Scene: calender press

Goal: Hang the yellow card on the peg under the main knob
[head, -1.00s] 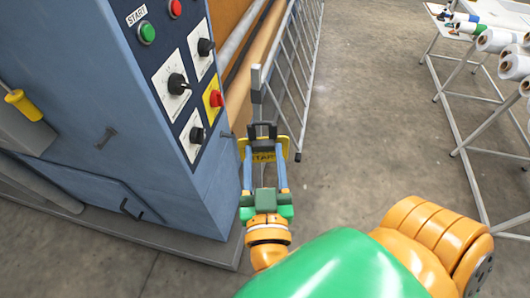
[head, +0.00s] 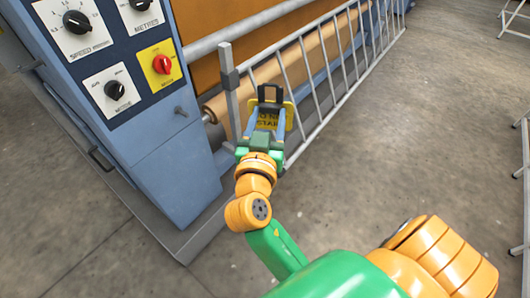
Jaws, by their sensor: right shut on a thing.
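My right gripper (head: 270,100) is shut on the yellow card (head: 288,116), which has dark lettering that reads upside down. The card is held in the air, in front of the barred guard and to the right of the blue control cabinet. The gripper partly hides it. The red main knob (head: 162,64) sits on a yellow plate on the cabinet panel. A small dark peg (head: 180,110) sticks out below that plate, with nothing on it. The card is apart from the peg, to its right. My left gripper is not in view.
The barred metal guard (head: 325,75) with its grey end post (head: 230,95) stands beside the cabinet (head: 150,165), in front of a tan roller (head: 290,70). Other knobs (head: 115,90) are on the panel.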

